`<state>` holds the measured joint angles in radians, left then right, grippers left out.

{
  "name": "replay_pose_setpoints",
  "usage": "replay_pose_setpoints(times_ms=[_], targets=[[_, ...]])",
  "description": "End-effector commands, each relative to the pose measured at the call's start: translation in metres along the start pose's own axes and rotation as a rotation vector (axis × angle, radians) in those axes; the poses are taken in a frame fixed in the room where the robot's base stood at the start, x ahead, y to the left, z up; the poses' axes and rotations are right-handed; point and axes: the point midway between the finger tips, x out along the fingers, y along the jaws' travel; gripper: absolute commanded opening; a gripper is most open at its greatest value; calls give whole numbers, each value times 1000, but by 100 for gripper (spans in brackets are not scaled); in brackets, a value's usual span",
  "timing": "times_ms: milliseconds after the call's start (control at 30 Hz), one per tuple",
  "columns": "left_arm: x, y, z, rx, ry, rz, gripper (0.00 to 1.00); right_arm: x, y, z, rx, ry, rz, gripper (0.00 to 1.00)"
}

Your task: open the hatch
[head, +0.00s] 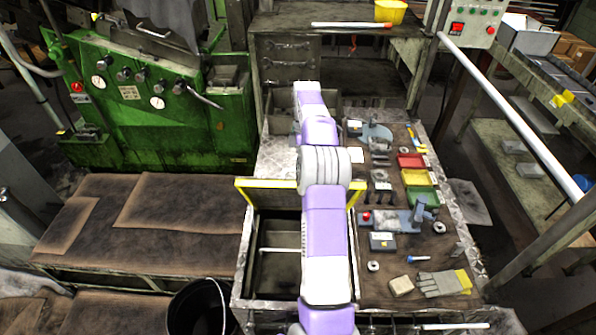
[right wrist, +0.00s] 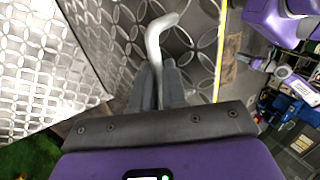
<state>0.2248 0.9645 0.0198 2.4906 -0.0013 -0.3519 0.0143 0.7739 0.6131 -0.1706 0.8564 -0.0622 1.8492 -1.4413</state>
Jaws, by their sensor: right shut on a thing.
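The hatch (head: 243,187) is a metal plate with yellow edges in the head view. It stands tilted up at the far end of an open compartment (head: 275,262) in the bench top. My right arm crosses in front of it and hides its middle. In the right wrist view the hatch (right wrist: 115,30) shows as patterned plate with a yellow edge. My right gripper (right wrist: 160,85) is shut on the grey curved hatch handle (right wrist: 153,42). The head view does not show the right gripper's fingers. My left gripper is not in view.
Right of the compartment, the bench holds a vise (head: 410,217), red, yellow and green trays (head: 417,178), gloves (head: 440,283) and small tools. A black bucket (head: 198,308) stands at the front left. A green machine (head: 150,105) is at the back left.

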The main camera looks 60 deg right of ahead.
Motion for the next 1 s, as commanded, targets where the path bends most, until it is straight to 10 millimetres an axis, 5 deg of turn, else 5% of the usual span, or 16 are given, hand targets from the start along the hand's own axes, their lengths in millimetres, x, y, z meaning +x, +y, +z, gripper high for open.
replay_pose_setpoints(times_ms=[667,700,833,1000], targets=[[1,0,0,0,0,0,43,6,8,5,0,-3,-28,0],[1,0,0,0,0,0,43,6,8,5,0,-3,-29,19],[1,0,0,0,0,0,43,5,7,5,0,-2,-27,38],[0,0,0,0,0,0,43,4,7,5,0,-2,-25,38]])
